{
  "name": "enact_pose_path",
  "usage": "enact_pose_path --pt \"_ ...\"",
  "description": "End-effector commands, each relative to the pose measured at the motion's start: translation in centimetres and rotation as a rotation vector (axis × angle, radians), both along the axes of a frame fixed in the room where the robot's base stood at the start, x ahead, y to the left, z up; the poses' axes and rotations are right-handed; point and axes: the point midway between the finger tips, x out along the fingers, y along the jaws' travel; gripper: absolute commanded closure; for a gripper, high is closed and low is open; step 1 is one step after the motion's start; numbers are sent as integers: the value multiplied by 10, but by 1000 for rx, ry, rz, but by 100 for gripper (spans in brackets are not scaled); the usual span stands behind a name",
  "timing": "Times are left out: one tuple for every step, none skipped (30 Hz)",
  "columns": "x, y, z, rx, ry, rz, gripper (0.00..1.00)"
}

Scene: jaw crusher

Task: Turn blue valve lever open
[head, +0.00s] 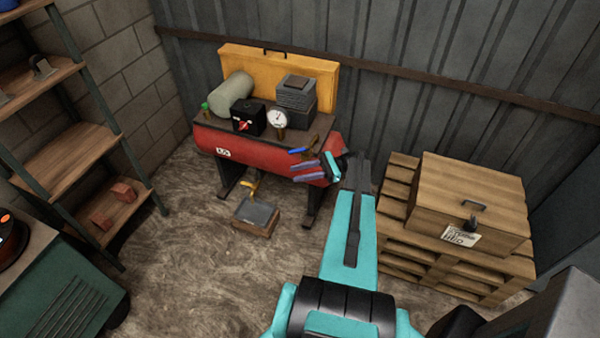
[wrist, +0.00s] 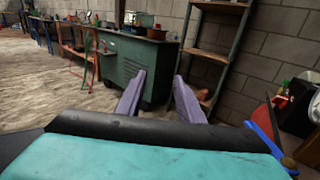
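The blue valve lever (head: 298,150) shows at the right front of the red compressor tank (head: 255,158), beside a brass-coloured fitting (head: 312,141). In the wrist view the blue lever (wrist: 262,121) is at the right edge, outside my fingers. My gripper (head: 293,171) has two purple fingers pointing left in the head view, just below the lever in the picture. In the wrist view the fingers of my gripper (wrist: 160,76) are spread apart with nothing between them. I cannot tell whether a finger touches the lever.
A gauge (head: 278,119), a black switch box (head: 248,118) and a grey motor block (head: 296,92) sit on the compressor. A small box (head: 256,215) is on the floor in front. A wooden crate (head: 466,200) on a pallet stands at right, shelves (head: 85,160) at left.

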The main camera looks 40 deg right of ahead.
Motion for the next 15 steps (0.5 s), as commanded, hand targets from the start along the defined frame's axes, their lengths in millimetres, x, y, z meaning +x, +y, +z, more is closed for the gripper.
enact_pose_path --pt "0 0 0 0 0 0 66" --pt "0 0 0 0 0 0 66" --pt "0 0 0 0 0 0 66" --pt "0 0 0 0 0 0 66" --pt "0 0 0 0 0 0 66" --pt "0 0 0 0 0 0 72" --pt "0 0 0 -1 0 1 77" --pt "0 1 -1 -2 1 2 82" --pt "1 4 -2 -3 2 4 89" --pt "1 6 -4 -7 3 7 94" --pt "2 10 -6 -11 5 11 99" --pt "3 16 -9 -18 8 18 100" --pt "4 22 -12 -25 11 25 100" --pt "5 28 -16 -34 13 34 100" --pt "6 39 -22 -47 17 48 100"
